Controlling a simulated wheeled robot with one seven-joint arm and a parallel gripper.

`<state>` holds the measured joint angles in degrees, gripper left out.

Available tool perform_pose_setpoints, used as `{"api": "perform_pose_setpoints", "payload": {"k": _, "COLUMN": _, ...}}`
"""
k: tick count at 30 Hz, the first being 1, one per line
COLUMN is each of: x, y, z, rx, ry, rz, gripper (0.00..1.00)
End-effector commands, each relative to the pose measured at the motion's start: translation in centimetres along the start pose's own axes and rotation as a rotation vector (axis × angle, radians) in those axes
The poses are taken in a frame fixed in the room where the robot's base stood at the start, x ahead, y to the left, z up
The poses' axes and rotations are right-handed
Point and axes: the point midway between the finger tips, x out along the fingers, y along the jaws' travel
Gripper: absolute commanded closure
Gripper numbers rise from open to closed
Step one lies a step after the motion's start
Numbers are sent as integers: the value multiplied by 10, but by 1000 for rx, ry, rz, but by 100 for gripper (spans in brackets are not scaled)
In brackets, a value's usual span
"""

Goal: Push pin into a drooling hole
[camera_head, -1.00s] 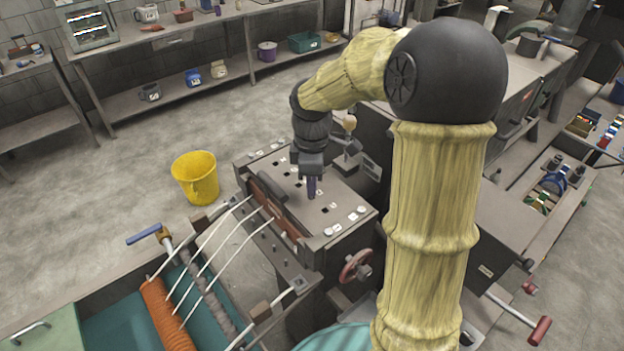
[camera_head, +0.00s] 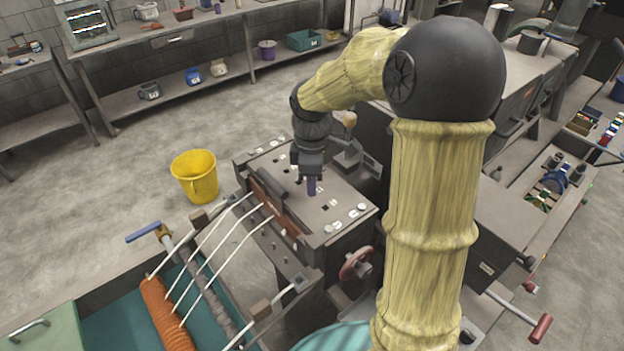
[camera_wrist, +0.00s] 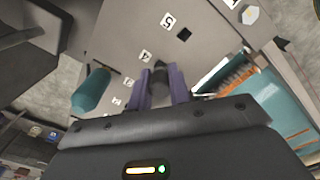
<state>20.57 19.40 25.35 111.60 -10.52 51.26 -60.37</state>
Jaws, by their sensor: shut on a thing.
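My gripper (camera_head: 311,186) points down over the grey top plate (camera_head: 330,196) of a box-like machine. In the wrist view its two purple fingers (camera_wrist: 163,90) are shut on a dark pin (camera_wrist: 160,70). The pin's tip is at or just over the plate beside the label 4 (camera_wrist: 145,56); I cannot tell whether it is inside a hole. A dark square hole (camera_wrist: 184,34) next to the label 5 (camera_wrist: 167,21) is open and empty. More numbered labels run along the plate. Any hole under the pin is hidden by it.
A teal rounded part (camera_wrist: 91,92) shows left of the fingers in the wrist view. White strands run from the machine's front to an orange roll (camera_head: 166,315). A red handwheel (camera_head: 356,264) is on the machine's side. A yellow bucket (camera_head: 195,177) stands on open floor.

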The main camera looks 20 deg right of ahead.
Motion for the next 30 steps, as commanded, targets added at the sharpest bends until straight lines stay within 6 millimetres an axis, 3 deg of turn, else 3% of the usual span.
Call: {"api": "perform_pose_setpoints", "payload": {"k": 30, "x": 10, "y": 0, "z": 0, "rx": 0, "ry": 0, "rz": 0, "gripper": 100}}
